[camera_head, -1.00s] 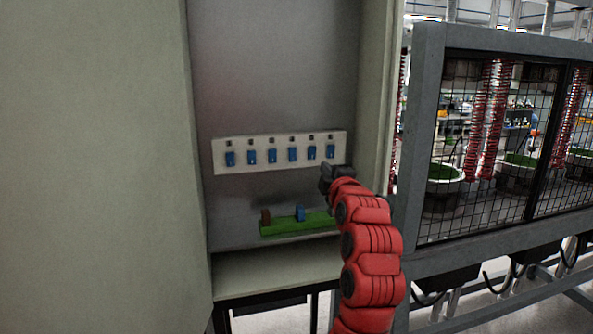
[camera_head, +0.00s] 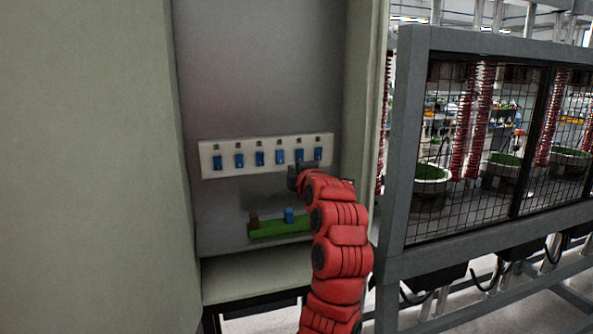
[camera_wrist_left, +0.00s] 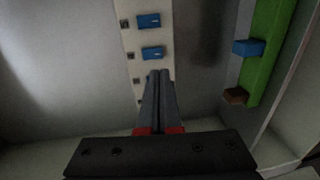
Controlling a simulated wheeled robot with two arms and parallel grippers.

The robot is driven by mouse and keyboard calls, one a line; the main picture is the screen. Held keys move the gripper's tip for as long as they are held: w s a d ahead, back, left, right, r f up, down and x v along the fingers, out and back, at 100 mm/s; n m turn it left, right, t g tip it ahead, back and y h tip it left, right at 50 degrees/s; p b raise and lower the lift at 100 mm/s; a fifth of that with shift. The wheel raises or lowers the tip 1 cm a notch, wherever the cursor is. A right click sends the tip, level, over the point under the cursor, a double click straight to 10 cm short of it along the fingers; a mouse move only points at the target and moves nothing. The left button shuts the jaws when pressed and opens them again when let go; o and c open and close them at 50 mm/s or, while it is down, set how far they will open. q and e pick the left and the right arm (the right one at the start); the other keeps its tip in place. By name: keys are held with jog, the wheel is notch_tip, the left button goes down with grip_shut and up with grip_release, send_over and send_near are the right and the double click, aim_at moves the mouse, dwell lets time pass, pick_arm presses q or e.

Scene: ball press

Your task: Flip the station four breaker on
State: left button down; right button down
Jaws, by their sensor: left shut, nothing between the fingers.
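A pale breaker strip (camera_head: 328,140) is fixed to the back wall of an open cabinet. It carries a row of several blue breaker levers, all looking alike in position, each below a small dark square. The lever fourth from the left (camera_head: 279,157) shows in full. My left gripper (camera_head: 292,176) is shut and empty, just below the strip, under the gap between the fourth and fifth levers. In the left wrist view its closed fingers (camera_wrist_left: 159,76) point at the strip, close to a blue lever (camera_wrist_left: 152,53); contact cannot be told. My right gripper is not in view.
Below the strip is a green block (camera_head: 270,231) with a blue lever (camera_head: 289,215) and a red-brown one (camera_head: 254,221). The cabinet's side panel (camera_head: 80,160) stands at left. A grey-framed mesh cage (camera_head: 405,130) is at right.

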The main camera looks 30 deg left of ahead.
aim_at(281, 162)
pick_arm(q)
jog(key=p+x, duration=0.2)
jog(key=x, duration=0.7)
